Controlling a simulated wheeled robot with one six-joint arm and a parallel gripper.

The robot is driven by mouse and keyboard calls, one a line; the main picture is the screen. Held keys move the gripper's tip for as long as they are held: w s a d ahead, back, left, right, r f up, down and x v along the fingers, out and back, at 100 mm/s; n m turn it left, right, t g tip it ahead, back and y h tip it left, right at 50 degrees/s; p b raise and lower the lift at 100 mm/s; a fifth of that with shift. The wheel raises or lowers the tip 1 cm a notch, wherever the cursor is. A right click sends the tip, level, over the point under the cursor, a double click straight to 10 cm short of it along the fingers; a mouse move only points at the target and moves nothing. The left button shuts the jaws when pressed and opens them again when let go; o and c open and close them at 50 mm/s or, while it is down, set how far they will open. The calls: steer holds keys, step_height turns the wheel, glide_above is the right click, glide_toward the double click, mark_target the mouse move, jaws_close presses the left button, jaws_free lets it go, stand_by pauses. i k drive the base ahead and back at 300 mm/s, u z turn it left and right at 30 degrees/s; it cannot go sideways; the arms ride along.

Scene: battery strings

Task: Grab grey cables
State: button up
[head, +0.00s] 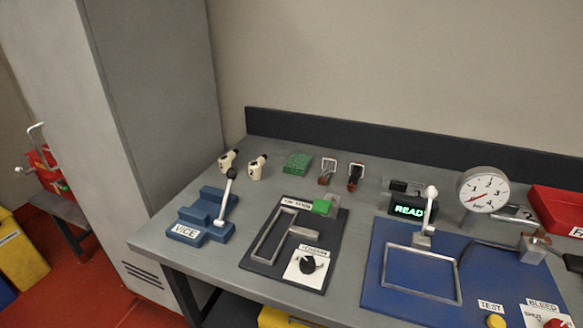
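I cannot make out any clear grey cables in the head view. A dark grey, hose-like line (490,244) runs across the blue board toward a metal block (531,250) at the right; I cannot tell whether it is a cable. My gripper is not in view.
A grey bench (160,240) carries a blue vice (205,215), a black board (262,262) with a grey frame, and a blue board (400,300) with a metal frame. A round gauge (483,189), a "READY" display (409,210) and a red tray (560,208) stand right. A tall cabinet (165,100) is left.

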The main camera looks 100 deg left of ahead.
mark_target(326, 170)
steer(key=u, duration=2.6)
